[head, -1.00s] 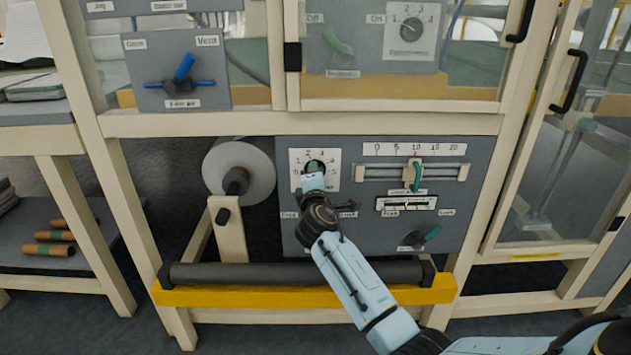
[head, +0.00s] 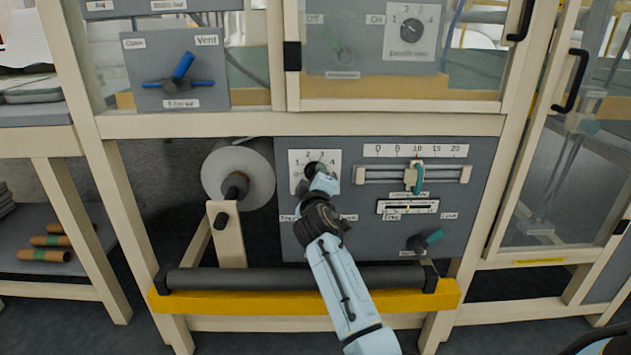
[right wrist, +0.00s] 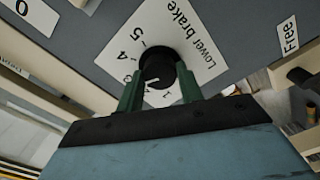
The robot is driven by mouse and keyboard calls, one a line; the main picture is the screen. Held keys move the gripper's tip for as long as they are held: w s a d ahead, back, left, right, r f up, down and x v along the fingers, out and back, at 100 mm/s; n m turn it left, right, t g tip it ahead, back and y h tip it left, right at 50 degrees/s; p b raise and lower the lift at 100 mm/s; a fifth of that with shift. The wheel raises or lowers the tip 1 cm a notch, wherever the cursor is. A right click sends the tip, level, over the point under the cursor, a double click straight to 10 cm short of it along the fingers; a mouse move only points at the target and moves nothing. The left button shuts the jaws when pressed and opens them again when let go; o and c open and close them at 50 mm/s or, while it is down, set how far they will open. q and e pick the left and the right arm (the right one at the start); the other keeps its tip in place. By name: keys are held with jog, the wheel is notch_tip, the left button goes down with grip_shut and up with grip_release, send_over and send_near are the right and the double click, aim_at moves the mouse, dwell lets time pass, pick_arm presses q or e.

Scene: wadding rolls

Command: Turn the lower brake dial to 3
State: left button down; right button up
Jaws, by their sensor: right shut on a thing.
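The lower brake dial (right wrist: 158,68) is a round black knob on a white plate marked "Lower brake" (right wrist: 190,35). Its numbers 5 and 4 are readable in the right wrist view; the lower numbers are partly hidden by the fingers. A white mark on the knob points down and slightly left there, but I cannot tell its exact number. My right gripper (right wrist: 160,90) is shut on the knob, one green finger on each side. In the head view the right gripper (head: 322,182) covers part of the dial (head: 311,169). My left gripper is not in view.
A black roller (head: 290,275) over a yellow bar (head: 230,299) crosses below the panel. A white wadding roll (head: 238,165) is to the left.

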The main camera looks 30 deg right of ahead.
dwell(0.3)
jog(key=o, duration=1)
pick_arm(q)
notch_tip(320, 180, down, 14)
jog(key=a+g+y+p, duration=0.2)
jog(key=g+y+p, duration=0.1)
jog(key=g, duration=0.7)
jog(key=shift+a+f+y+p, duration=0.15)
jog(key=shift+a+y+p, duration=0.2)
jog(key=shift+p, duration=0.15)
pick_arm(e)
jog(key=shift+v, duration=6.7)
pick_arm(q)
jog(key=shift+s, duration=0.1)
